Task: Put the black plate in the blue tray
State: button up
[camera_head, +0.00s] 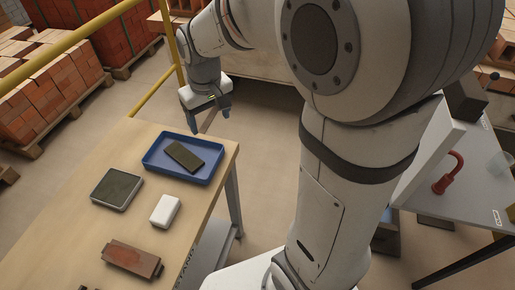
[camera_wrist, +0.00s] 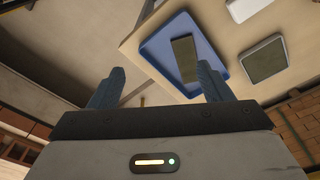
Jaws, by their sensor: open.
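The black plate (camera_head: 184,156) is a dark, flat rectangular piece. It lies inside the blue tray (camera_head: 151,162), near its middle and at a slight angle. The wrist view also shows the plate (camera_wrist: 185,58) in the blue tray (camera_wrist: 157,47), with one of my fingers close to the tray's edge in the picture. My gripper (camera_head: 210,118) is open and empty, with blue fingers. It is above and beyond the table's far right corner, apart from the plate and tray. The wrist view shows the gripper (camera_wrist: 159,88) with nothing between its fingers.
On the wooden table (camera_head: 60,235) are a grey-rimmed dark square dish (camera_head: 117,188), a white box (camera_head: 165,210) and a reddish-brown brick (camera_head: 131,258). A yellow rail (camera_head: 85,32) runs behind the table. Brick pallets (camera_head: 50,95) stand beyond it. A grey table with a red object (camera_head: 447,175) is at right.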

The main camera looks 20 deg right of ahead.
jog(key=s+d+m, duration=0.1)
jog(key=s+d, duration=0.2)
jog(key=s, duration=0.4)
jog(key=s+d+r+m+t, duration=0.1)
jog(key=s+d+m, duration=0.1)
jog(key=s, duration=0.6)
jog(key=shift+s+d+r, duration=0.2)
jog(key=shift+s+d, duration=0.05)
jog(key=shift+d, duration=0.65)
